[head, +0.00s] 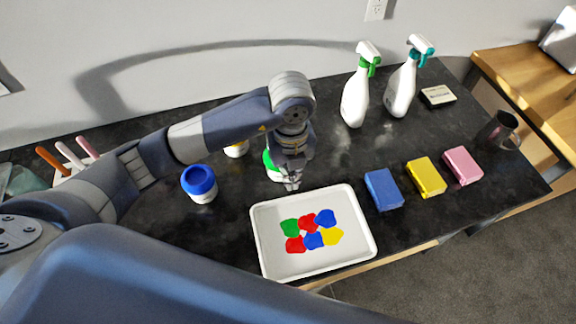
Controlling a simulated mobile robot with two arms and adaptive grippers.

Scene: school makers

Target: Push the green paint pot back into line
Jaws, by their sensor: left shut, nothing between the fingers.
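The green paint pot (270,164) stands on the dark table, mostly hidden behind my left gripper (291,184). The gripper points down in front of it with its fingers shut and empty, just behind the paint tray. I cannot tell whether it touches the pot. A blue paint pot (200,184) stands to the left and nearer the front. A yellow paint pot (236,149) stands farther back, partly hidden under my left arm. My right gripper is not in view.
A white tray (262,253) with paint blobs lies in front of the gripper. Blue (383,189), yellow (426,177) and pink (462,166) sponges lie to the right. Two spray bottles (355,95) (401,88) stand behind.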

